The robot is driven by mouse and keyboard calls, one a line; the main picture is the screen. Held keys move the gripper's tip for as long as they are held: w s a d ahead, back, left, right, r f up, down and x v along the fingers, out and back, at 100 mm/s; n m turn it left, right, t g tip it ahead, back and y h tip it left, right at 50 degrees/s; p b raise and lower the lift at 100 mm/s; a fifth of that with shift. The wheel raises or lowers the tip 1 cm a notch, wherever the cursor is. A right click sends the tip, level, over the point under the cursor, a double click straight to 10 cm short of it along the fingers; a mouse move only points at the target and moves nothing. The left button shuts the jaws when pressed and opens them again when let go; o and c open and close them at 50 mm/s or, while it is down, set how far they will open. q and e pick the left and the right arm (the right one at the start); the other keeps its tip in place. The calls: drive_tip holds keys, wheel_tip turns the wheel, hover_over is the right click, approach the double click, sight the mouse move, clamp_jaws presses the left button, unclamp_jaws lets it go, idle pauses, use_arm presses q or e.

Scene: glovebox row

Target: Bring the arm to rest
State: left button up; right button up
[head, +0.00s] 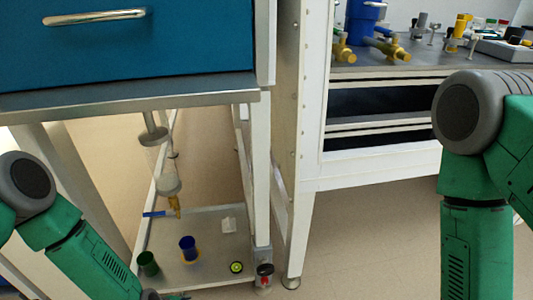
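My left arm (85,255) is green with a grey joint. It enters at the lower left and slopes down to the bottom edge. My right arm (478,230) is green with a large grey joint at the right side and hangs almost straight down past the bottom edge. Neither gripper shows, as both arms run out of the picture. Nothing held can be seen.
A blue drawer (120,45) and a grey ledge (130,100) are at the upper left. Below, a low tray (215,222) bears a blue cup (188,248), a green cup (148,264) and small items. A white-framed bench (375,160) stands right. Floor (380,240) is clear between.

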use_arm(q)
drive_tip(key=s+a+r+m+g+y, duration=0.1)
drive_tip(key=s+a+r+m+g, duration=0.15)
drive_tip(key=s+r+m, duration=0.65)
drive_tip(key=s+a+r+m+g+y, duration=0.15)
drive_tip(key=s+a+r+m, duration=0.3)
drive_tip(key=s+m, duration=0.7)
wheel_tip(320, 180, up, 14)
drive_tip(key=w+p, duration=0.1)
drive_tip(key=p, duration=1.3)
drive_tip(key=shift+w+d+m+t, duration=0.25)
drive_tip(key=shift+d+m+t, duration=0.1)
drive_tip(key=shift+m+t, duration=0.1)
